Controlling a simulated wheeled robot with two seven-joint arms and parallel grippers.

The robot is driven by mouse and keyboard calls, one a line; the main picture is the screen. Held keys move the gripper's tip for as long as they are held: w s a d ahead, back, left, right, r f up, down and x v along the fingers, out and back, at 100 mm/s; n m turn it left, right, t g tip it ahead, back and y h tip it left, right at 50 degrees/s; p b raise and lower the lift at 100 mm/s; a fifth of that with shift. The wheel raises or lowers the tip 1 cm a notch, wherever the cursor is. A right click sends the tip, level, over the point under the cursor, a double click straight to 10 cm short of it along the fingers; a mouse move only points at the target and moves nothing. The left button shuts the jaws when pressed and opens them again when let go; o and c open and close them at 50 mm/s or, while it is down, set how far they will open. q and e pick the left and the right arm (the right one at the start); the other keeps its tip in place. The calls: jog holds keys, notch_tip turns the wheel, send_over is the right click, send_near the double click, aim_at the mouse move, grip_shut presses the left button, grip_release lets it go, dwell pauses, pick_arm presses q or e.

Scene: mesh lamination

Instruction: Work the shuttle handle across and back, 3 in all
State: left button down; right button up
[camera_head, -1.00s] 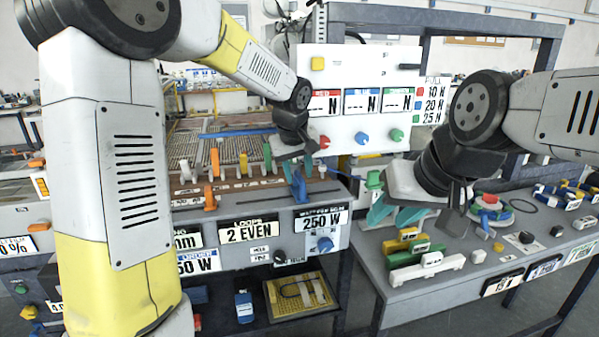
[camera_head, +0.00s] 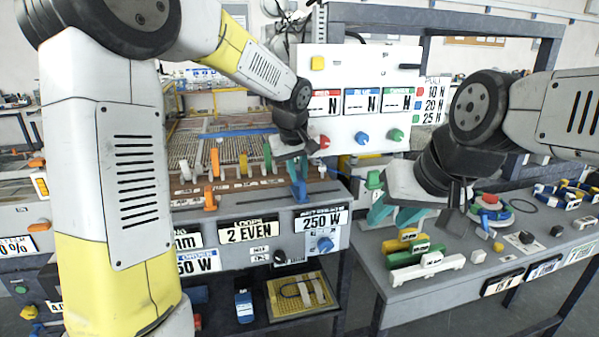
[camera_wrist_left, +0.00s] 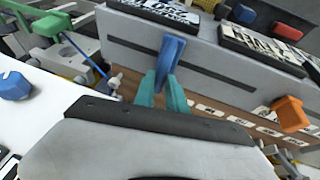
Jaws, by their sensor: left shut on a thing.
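The blue handle (camera_head: 299,192) stands up from the front of the loom bench, just above the 250 W panel. My left gripper (camera_head: 298,168) reaches down on it from above. In the left wrist view its teal fingers (camera_wrist_left: 165,90) close on the blue handle (camera_wrist_left: 171,50). The fingers hide part of the handle. My right gripper (camera_head: 395,215) is open and empty over the left part of the side table, its teal fingers apart.
Orange, white and green levers (camera_head: 214,165) stand left of the handle. An orange knob (camera_head: 209,198) sits on the front rail. Red, blue and green knobs (camera_head: 361,137) are on the white panel behind. Coloured bars (camera_head: 418,258) lie on the side table (camera_head: 450,280).

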dwell(0.8)
pick_arm(q)
jog(key=w+d, duration=0.1)
jog(key=d, duration=0.2)
jog(key=w+d, duration=0.1)
jog(key=d, duration=0.5)
jog(key=shift+w+d+r, duration=0.1)
jog(key=shift+w+d, duration=0.2)
jog(key=shift+w, duration=0.1)
jog(key=c, duration=1.4)
grip_release()
jog(key=shift+d, duration=0.1)
jog(key=shift+o, duration=0.2)
jog(key=v, duration=0.7)
jog(key=shift+s+r, duration=0.15)
jog(key=shift+r, duration=0.2)
